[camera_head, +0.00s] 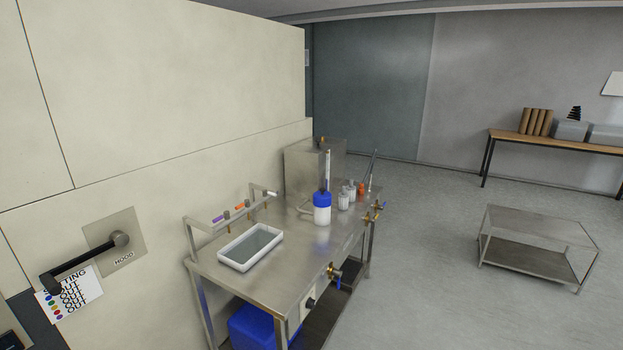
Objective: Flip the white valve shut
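The white valve (271,194) is at the far right end of a metal rail along the wall side of a steel bench. Its small white handle sticks out past the rail end, pointing right. An orange-handled valve (239,206) and a purple-handled valve (217,219) sit left of it on the same rail, with brass stems below. The exact turn of the white handle is too small to tell. My gripper is not in view.
The steel bench (295,266) carries a white tray (225,259), a blue-capped bottle (322,214) and several small bottles. Brass taps (335,272) stick out from its front. A black lever (85,262) labelled HOOD is on the left wall. A low steel table (540,229) stands right; floor between is clear.

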